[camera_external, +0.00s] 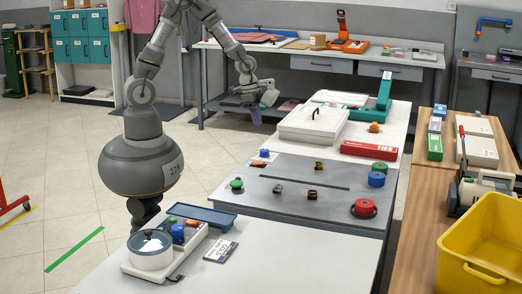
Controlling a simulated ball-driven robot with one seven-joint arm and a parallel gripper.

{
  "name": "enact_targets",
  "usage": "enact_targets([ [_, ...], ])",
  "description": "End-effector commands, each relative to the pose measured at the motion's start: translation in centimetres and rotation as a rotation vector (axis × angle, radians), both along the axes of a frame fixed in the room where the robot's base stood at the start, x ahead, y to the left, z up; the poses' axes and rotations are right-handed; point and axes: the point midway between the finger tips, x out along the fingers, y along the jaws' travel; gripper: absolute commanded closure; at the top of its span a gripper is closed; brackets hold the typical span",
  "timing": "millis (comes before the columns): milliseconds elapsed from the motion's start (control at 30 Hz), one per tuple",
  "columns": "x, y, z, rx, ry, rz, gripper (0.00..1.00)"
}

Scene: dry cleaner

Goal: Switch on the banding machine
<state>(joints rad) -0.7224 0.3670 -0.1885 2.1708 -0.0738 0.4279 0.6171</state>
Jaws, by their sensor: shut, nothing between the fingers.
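My gripper (268,97) is shut and empty, in the air left of the white and teal machine on the long table. Which device is the banding machine I cannot tell for certain. A white and teal machine (372,112) with an upright teal arm stands at the table's far end. A black and grey device with a red lever (462,150) stands on the wooden bench at right. A white device (150,262) with a round clear-lidded bowl and coloured knobs stands at the near end of the table. My gripper is apart from all of them. No switch is readable.
A grey panel (260,203) with several coloured knobs fills the table's middle. A white lidded case (312,122) and a red box (368,150) stand behind it. A yellow crate (485,245) is at lower right. The tiled floor (60,170) at left is mostly clear.

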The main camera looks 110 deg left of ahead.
Motion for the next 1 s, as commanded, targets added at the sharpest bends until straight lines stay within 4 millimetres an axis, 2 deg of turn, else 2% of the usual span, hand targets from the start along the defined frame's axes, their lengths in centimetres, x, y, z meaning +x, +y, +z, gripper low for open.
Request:
enact_targets([
  [100, -0.8, 0.0, -0.8, -0.013, 0.017, -0.001, 1.00],
  [400, -0.7, 0.0, -0.9, -0.013, 0.016, -0.001, 1.00],
  [533, -0.5, 0.0, -1.7, -0.013, 0.016, -0.001, 1.00],
  [667, -0.2, -0.1, -3.8, -0.014, 0.017, -0.001, 1.00],
  [1000, 1.2, -0.1, -11.0, -0.014, 0.017, -0.002, 1.00],
])
